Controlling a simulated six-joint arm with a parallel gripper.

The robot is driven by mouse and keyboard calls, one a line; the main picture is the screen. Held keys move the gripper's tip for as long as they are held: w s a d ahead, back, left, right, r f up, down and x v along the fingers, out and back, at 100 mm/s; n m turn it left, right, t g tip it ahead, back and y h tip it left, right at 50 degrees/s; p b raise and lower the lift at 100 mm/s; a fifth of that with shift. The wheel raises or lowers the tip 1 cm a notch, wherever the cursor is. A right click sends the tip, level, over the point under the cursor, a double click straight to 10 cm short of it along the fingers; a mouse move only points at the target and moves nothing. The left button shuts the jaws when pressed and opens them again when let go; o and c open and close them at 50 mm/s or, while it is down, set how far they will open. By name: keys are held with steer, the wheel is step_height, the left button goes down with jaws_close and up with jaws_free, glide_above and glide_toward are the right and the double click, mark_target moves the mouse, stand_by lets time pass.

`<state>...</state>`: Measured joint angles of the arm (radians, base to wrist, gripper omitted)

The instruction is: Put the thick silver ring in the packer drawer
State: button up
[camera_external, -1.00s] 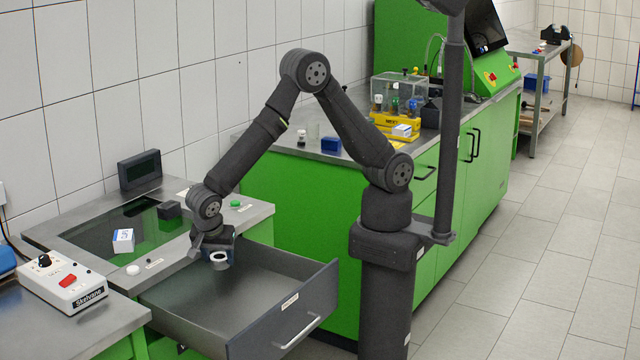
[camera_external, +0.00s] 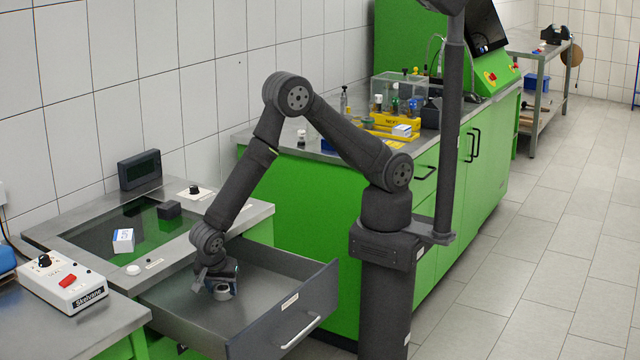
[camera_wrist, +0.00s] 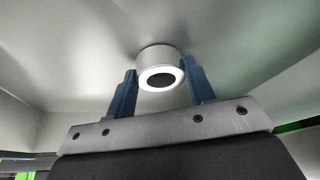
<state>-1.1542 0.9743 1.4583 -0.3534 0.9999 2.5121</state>
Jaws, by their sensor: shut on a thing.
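The thick silver ring (camera_external: 222,293) is a short, wide silver cylinder with a dark hole. My gripper (camera_external: 221,288) is shut on it and holds it low inside the open packer drawer (camera_external: 297,312). In the wrist view the ring (camera_wrist: 160,70) sits between the two blue fingers of my gripper (camera_wrist: 160,82). Its far end is at or very near the grey drawer floor (camera_wrist: 235,50); I cannot tell if it touches. No other object shows on the visible drawer floor.
The drawer's front wall with its handle (camera_external: 300,332) stands to the right of my gripper. A glass-topped counter with a white box (camera_external: 123,241) and a dark block (camera_external: 168,209) is behind. A white switch box (camera_external: 62,283) is at the left.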

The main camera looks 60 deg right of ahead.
mark_target(223, 286)
steer(key=o, duration=1)
steer(key=shift+f, duration=0.1)
steer(key=shift+o, duration=0.2)
steer(key=v, duration=1.2)
steer(key=shift+r, duration=0.2)
steer(key=shift+f, duration=0.1)
steer(key=x, duration=1.2)
steer(key=shift+d+f, duration=0.1)
steer(key=shift+f, duration=0.15)
step_height(223, 286, up, 3)
steer(key=shift+f, duration=0.1)
steer(key=shift+r, duration=0.75)
